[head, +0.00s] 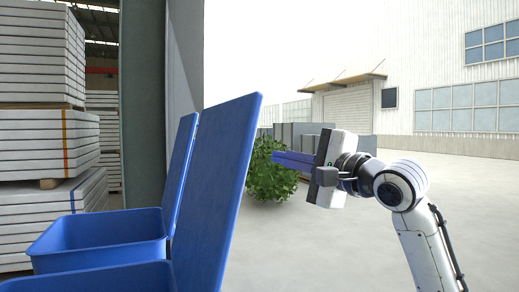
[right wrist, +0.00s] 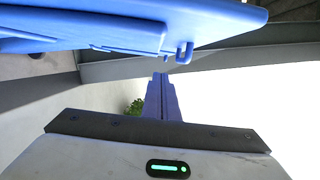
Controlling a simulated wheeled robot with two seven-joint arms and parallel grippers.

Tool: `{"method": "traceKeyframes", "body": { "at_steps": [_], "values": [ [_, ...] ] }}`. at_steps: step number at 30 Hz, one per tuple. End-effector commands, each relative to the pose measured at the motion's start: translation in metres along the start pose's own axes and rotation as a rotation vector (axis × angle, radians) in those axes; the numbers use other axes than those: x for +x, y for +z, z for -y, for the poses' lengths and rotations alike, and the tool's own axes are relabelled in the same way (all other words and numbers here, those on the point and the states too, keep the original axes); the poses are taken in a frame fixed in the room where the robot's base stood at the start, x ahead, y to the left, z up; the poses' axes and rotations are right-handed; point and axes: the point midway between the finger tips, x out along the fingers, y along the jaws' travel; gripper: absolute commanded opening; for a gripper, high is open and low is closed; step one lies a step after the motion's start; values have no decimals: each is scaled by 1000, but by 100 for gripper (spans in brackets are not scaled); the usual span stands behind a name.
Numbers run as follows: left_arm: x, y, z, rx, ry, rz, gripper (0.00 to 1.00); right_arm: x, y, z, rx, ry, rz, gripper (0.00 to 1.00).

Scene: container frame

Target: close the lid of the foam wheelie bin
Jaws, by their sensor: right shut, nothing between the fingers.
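Two blue bins stand at the left of the head view, a near one (head: 110,278) cut off by the bottom edge and one behind it (head: 95,240). I see no label that tells which is the foam bin. The near bin's lid (head: 218,180) stands open, nearly upright; the farther lid (head: 180,165) stands open too. My right gripper (head: 274,157) is shut and empty, its fingers pointing left, just right of the near lid in the picture. In the right wrist view the shut fingers (right wrist: 162,78) show below a blue panel (right wrist: 130,28). My left gripper is out of view.
Stacked pale panels (head: 40,60) stand at the far left beside a dark green post (head: 141,110). A green bush (head: 270,172) and grey boxes (head: 300,135) are behind my right gripper. Open paved floor (head: 460,200) lies to the right.

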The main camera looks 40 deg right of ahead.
Motion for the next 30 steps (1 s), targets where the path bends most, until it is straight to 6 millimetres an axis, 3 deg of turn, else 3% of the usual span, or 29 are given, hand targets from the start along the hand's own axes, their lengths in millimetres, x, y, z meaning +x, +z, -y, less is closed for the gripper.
{"method": "traceKeyframes", "body": {
  "at_steps": [4,6,12,30],
  "values": [
    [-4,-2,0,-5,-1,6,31,31,0,2,0,1,-1,0],
    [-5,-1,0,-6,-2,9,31,31,16,3,-5,-2,3,0],
    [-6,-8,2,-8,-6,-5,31,36,35,1,-2,-1,1,0],
    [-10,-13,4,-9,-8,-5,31,38,41,4,-18,1,-10,0]
  ]
}}
